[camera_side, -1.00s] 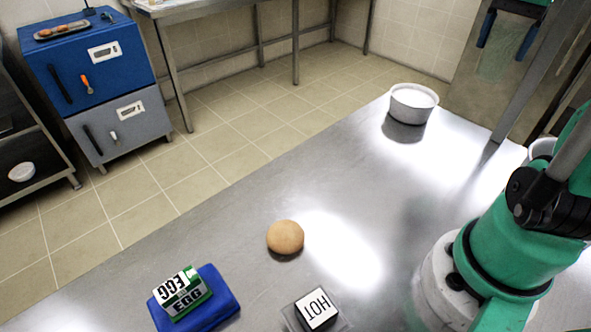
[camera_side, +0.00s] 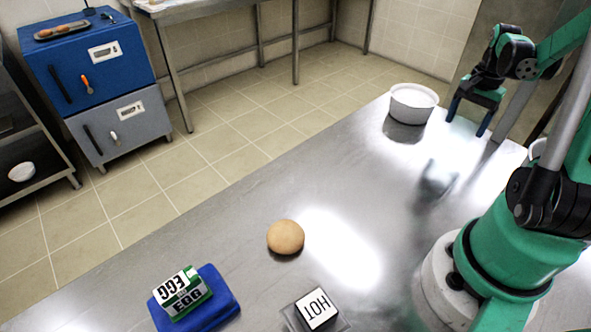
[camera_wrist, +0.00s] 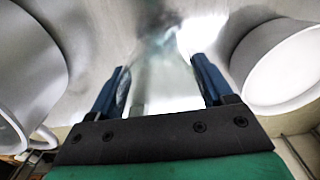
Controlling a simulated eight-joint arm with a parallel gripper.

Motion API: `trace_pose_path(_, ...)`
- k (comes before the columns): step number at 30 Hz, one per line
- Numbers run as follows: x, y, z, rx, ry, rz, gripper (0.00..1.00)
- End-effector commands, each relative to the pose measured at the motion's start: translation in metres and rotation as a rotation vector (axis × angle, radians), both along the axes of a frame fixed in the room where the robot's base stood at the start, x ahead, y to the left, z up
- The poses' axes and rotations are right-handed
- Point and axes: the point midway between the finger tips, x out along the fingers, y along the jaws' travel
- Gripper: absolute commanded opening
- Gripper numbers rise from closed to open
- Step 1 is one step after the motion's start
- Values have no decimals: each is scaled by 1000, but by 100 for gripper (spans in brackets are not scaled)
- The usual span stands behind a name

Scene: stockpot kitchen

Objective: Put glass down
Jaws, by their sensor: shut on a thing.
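My gripper (camera_side: 468,122) is at the back right of the steel table in the side view, fingers pointing down, to the right of the white bowl. In the wrist view my gripper (camera_wrist: 160,72) has its two blue fingers apart, shut on a clear glass (camera_wrist: 160,88). The glass is see-through and its outline is very faint. In the side view it can hardly be made out against the shiny steel. I cannot tell whether its base touches the table.
The white bowl (camera_side: 412,103) stands close by at the table's back edge; the wrist view shows it right (camera_wrist: 285,68). A white mug (camera_wrist: 28,75) is at left there.

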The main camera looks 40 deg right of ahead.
Motion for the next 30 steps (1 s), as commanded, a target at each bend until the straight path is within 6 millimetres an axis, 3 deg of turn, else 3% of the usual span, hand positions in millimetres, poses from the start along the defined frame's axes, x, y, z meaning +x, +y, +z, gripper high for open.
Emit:
trace_pose_path(12, 0, 0, -6, 0, 0, 0, 12)
trace_pose_path(13, 0, 0, -6, 0, 0, 0, 80)
trace_pose_path(15, 0, 0, -6, 0, 0, 0, 100)
trace_pose_path(25, 0, 0, -2, 0, 0, 0, 100)
trace_pose_path(30, 0, 0, 18, 0, 0, 0, 100)
